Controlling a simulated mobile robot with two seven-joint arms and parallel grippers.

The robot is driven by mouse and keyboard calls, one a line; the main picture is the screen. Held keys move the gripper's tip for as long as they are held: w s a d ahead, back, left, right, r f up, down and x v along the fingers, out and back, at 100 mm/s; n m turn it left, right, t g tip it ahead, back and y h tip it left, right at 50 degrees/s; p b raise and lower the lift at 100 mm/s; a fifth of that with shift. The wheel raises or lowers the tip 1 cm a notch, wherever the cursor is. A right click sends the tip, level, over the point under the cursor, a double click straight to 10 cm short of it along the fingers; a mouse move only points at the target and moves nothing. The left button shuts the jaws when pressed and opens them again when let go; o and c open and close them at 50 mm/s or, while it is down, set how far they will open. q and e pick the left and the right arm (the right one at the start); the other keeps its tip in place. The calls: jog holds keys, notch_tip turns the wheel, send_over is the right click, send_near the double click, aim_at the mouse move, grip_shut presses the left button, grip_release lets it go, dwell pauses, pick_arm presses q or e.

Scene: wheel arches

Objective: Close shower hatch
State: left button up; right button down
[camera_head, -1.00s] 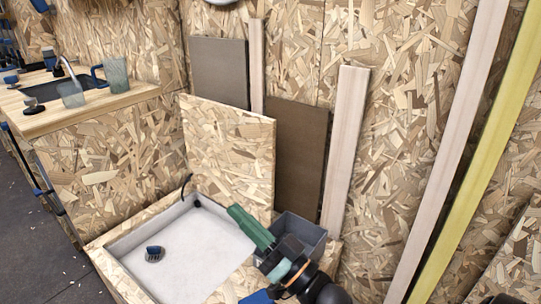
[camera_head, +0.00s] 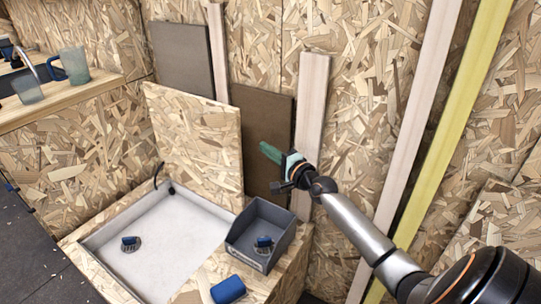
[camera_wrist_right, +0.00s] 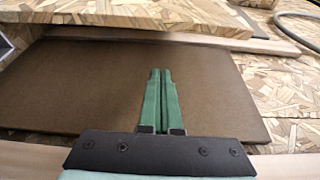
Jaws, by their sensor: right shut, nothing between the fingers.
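The shower hatch (camera_head: 200,140), an oriented-strand-board panel, stands upright and open at the back of the white shower tray (camera_head: 165,245). My right gripper (camera_head: 266,150) is shut and empty, to the right of the hatch's right edge, in front of a dark brown panel (camera_head: 283,115). In the right wrist view the shut green fingers (camera_wrist_right: 158,85) point over the brown panel (camera_wrist_right: 60,85), and a board edge (camera_wrist_right: 130,27) crosses the top. My left gripper is not in view.
A grey open bin (camera_head: 263,230) with a blue item sits right of the tray, and a blue object (camera_head: 228,290) lies in front of it. Planks (camera_head: 312,120) lean on the wall behind. A counter with cups (camera_head: 73,65) is at the left.

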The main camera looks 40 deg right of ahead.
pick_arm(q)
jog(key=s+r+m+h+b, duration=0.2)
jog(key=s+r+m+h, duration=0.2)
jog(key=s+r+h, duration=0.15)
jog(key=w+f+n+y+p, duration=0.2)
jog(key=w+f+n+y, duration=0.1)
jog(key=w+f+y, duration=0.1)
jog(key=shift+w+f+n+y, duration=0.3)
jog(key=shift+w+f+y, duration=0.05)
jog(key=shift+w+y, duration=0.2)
pick_arm(e)
jog(key=w+a, duration=0.3)
jog(key=w, duration=0.1)
jog(key=shift+w+a, duration=0.35)
jog(key=shift+a, duration=0.05)
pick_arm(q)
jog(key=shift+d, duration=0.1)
